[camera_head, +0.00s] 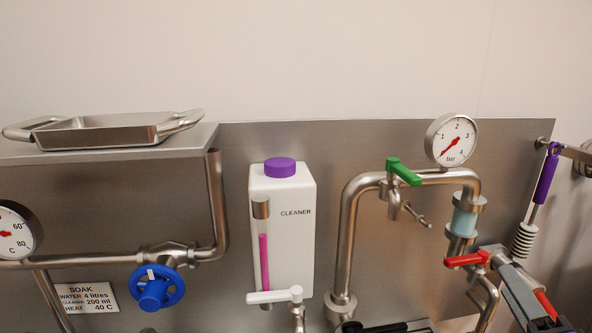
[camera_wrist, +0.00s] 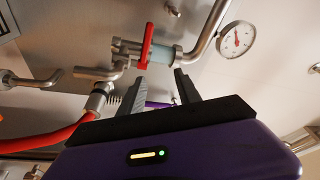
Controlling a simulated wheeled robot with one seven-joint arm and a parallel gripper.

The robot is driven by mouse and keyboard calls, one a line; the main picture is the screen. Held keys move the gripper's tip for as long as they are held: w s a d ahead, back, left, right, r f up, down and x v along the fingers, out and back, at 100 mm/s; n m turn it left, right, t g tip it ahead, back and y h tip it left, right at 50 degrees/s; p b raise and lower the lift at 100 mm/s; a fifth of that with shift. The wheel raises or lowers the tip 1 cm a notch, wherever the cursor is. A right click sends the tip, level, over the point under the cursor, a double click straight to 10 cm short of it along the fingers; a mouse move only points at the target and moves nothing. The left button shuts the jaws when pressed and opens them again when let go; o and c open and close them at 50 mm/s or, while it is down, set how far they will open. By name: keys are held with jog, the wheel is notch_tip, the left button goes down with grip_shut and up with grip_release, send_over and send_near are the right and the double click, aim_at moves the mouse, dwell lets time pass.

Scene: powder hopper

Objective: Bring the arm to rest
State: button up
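My gripper (camera_wrist: 158,86) shows in the wrist view with its two dark fingers apart and nothing held between their tips. Its purple housing fills the bottom of that view. Beyond the fingers is a red valve handle (camera_wrist: 146,46) on steel pipework, with a pale blue sight glass beside it. The same red handle (camera_head: 466,260) is at the lower right in the head view. Grey and dark parts at the head view's lower right corner may be my gripper, but they are cut off. A purple-handled brush (camera_head: 547,178) hangs at the right; part of it shows behind the fingers.
A pressure gauge (camera_head: 452,140) and green-handled valve (camera_head: 403,171) sit on the pipe loop. A white cleaner tank (camera_head: 296,239) is mid-panel, with a blue handwheel (camera_head: 153,289) at left. A steel tray (camera_head: 98,131) rests on top. A red hose (camera_wrist: 48,138) runs left of my gripper.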

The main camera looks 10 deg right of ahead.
jog(key=s+a+f+n+g+y+b, duration=0.1)
jog(key=s+a+f+n+b, duration=0.1)
jog(key=s+a+f+n, duration=0.3)
jog(key=s+a+f+n+g+y+b, duration=0.1)
jog(key=s+a+f+n, duration=0.4)
jog(key=s+f, duration=0.6)
jog(key=s+a+f+n+g+y+b, duration=0.1)
jog(key=s+a+f+n+b, duration=0.3)
jog(key=s+a+f, duration=0.5)
jog(key=s+n+g, duration=0.1)
jog(key=s, duration=0.5)
jog(key=shift+s+g+y, duration=0.2)
jog(key=shift+g+y, duration=0.1)
jog(key=shift+y, duration=0.1)
